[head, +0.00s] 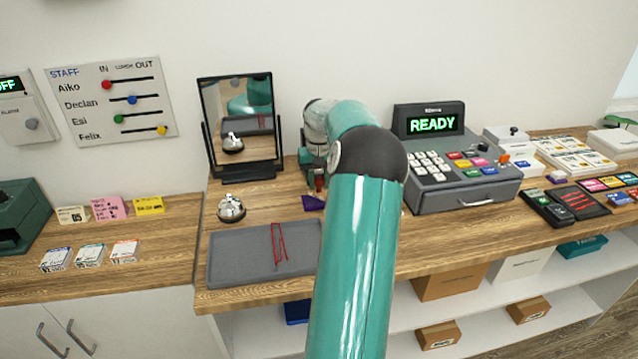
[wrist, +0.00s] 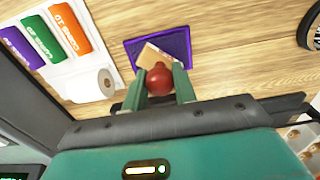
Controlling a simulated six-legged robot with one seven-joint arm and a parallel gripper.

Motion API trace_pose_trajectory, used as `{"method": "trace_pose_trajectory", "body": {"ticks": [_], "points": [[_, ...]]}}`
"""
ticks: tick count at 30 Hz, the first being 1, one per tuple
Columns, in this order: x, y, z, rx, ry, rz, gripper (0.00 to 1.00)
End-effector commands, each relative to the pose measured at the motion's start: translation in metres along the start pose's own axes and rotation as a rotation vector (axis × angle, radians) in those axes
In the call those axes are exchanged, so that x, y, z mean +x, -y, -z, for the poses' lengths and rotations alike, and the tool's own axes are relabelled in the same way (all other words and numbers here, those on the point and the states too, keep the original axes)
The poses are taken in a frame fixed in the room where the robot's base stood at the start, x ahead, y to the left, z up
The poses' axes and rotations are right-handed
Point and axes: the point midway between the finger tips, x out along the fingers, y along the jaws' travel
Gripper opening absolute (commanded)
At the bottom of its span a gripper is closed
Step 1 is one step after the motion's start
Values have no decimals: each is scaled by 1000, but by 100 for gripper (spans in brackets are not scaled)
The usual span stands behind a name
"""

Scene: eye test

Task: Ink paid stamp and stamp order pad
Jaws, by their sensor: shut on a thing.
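In the wrist view my gripper (wrist: 160,78) is shut on a stamp with a round red knob (wrist: 159,79) and a pale wooden block (wrist: 150,54). The lettering on the stamp is hidden. I cannot pick out the order pad for certain.
A grey tray (head: 232,262) with red-framed glasses (head: 278,245), a bell (head: 231,208) and a mirror (head: 240,115) stand left of my arm. A cash register (head: 462,168) reading READY stands right.

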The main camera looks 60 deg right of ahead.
Motion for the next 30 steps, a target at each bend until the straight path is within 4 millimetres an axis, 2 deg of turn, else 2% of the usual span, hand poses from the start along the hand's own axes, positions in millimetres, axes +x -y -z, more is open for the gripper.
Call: {"method": "trace_pose_trajectory", "body": {"ticks": [21, 30], "points": [[-54, 0, 0, 1, -2, -1, 13], [-60, 0, 0, 1, -2, 0, 13]]}}
